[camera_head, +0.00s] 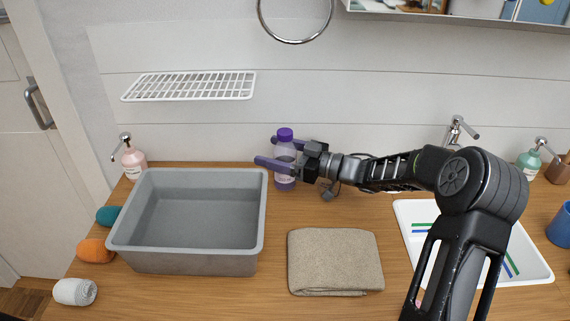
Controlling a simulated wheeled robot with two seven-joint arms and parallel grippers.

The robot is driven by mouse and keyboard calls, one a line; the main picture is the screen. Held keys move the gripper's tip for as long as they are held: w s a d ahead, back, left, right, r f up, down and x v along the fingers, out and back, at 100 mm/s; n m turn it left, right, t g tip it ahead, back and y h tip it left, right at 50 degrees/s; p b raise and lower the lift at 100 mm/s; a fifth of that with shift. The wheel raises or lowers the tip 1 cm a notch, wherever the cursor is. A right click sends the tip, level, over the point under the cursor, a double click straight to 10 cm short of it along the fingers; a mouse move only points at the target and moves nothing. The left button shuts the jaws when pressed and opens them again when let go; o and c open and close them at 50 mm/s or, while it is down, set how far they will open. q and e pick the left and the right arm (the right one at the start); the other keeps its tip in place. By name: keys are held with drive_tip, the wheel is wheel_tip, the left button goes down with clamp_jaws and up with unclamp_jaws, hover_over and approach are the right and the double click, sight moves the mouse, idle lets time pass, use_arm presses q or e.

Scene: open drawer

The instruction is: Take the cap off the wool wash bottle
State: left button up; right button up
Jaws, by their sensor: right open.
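The wool wash bottle (285,181) stands upright on the wooden counter, to the right of the grey basin. It is pale purple and see-through, with a dark purple cap (285,134) on top. My right gripper (265,151) comes in from the right at the bottle. It is open, with one finger on the far side and one across the near side of the bottle's upper body, below the cap. I cannot tell whether the fingers touch it. The near finger hides part of the bottle. My left gripper is not in view.
A grey basin (185,263) stands left of the bottle, with yarn balls (96,250) beside it. A folded beige towel (335,262) lies in front. A pink soap dispenser (134,163) stands at the back left.

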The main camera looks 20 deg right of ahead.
drive_tip(key=shift+c, duration=0.5)
clamp_jaws()
idle(0.4)
